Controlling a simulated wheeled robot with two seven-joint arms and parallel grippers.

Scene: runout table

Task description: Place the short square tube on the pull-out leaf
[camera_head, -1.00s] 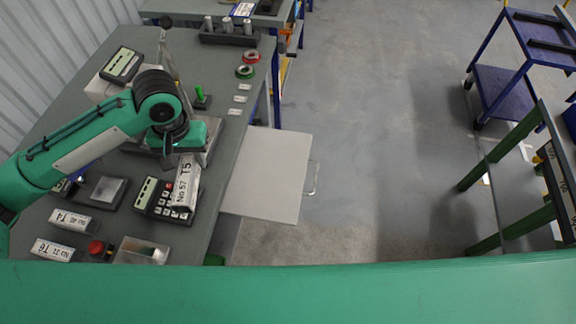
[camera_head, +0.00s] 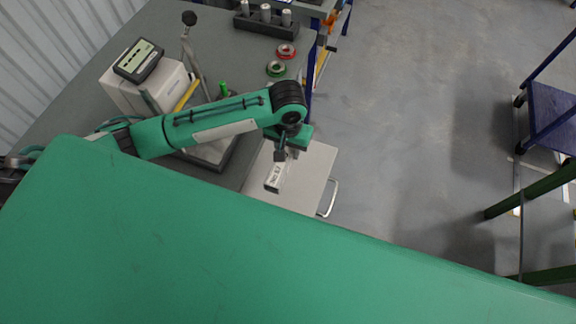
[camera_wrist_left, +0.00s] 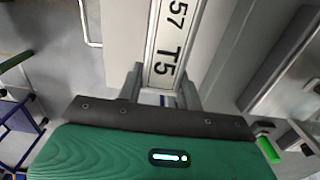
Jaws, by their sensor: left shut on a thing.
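The short square tube (camera_head: 275,179) is pale grey with a white label; the label reads 57 and T5 where the tube shows in the left wrist view (camera_wrist_left: 170,42). My left gripper (camera_head: 284,158) is shut on it, with a finger on each side of the tube in the left wrist view (camera_wrist_left: 160,92). The pull-out leaf (camera_head: 311,176) is a light flat panel at the table's right side. The tube appears over the leaf; I cannot tell the height between them. My right gripper is not in view.
The leaf has a metal handle (camera_head: 329,198) at its outer edge. On the table stand a white box with a display (camera_head: 139,61), a red ring (camera_head: 287,51), a green ring (camera_head: 276,69) and a dark rack (camera_head: 263,22) of cylinders. My green body hides the near table.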

